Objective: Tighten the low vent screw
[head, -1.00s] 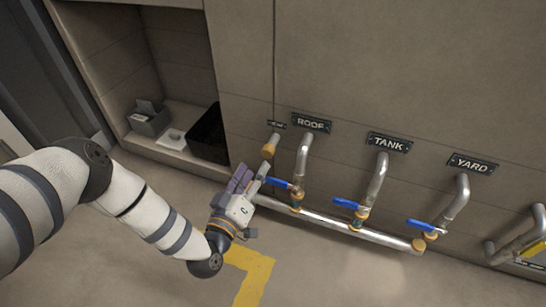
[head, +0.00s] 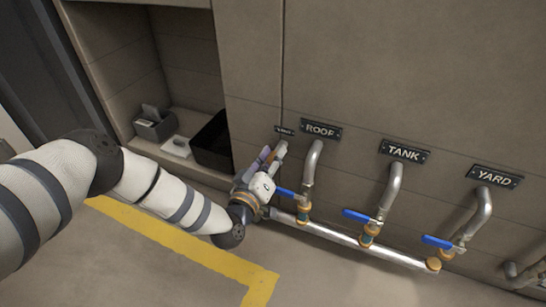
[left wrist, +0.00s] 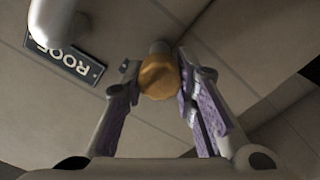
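The low vent screw (left wrist: 158,77) shows in the left wrist view as a round orange-brown knob on a short pipe stub. My left gripper (left wrist: 158,82) has one finger on each side of it, with the tips alongside the knob. Little or no gap shows between knob and fingers. I cannot tell whether they press on it. In the head view the left gripper (head: 273,153) covers the knob at the wall, just left of the ROOF pipe. My right gripper is not in view.
The ROOF pipe (head: 312,168) and its blue lever (head: 289,194) stand close to the right of the gripper. The TANK (head: 391,188) and YARD (head: 480,214) pipes stand further right. A wall recess with a black bin (head: 212,143) is on the left.

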